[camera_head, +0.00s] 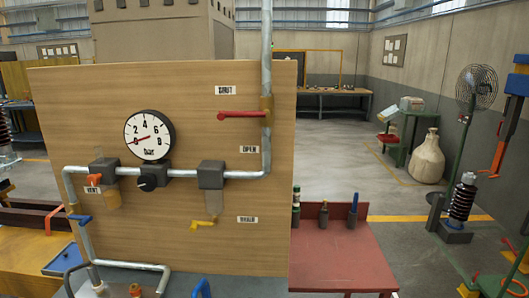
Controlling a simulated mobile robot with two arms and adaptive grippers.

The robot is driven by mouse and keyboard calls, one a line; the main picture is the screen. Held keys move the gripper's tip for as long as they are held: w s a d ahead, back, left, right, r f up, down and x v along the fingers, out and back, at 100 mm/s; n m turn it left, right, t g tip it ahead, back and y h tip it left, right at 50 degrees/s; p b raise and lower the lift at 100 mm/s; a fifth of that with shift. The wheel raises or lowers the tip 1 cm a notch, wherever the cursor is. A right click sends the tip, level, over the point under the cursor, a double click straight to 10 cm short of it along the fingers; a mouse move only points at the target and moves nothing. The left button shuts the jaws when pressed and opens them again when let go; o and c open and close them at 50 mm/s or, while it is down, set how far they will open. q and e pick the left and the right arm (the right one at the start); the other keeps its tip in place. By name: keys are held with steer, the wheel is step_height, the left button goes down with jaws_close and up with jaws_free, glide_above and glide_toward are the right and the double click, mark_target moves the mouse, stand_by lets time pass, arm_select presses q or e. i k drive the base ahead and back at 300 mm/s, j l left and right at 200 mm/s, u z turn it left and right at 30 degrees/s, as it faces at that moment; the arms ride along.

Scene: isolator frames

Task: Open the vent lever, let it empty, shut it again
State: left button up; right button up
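A wooden panel (200,85) carries grey pipework. The orange vent lever (93,180) sits under the left grey block, just above the VENT label (92,191), and points left. The round bar gauge (150,136) has its red needle low on the left, near 0. A red lever (240,114) lies crosswise to the upright pipe (266,60), between the SHUT label (225,90) above and the OPEN label (249,149) below. A yellow lever (204,224) hangs under the right block. A blue lever (79,218) is on the lower left pipe. Neither gripper is in view.
A red table (340,265) with several bottles stands right of the panel. Low pipes and a blue loop (201,288) are at the bottom edge. A fan (476,88) and a sack (427,160) stand further right. Open floor (365,195) lies behind the red table.

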mark_target(72, 215)
steer(key=u, duration=1.25)
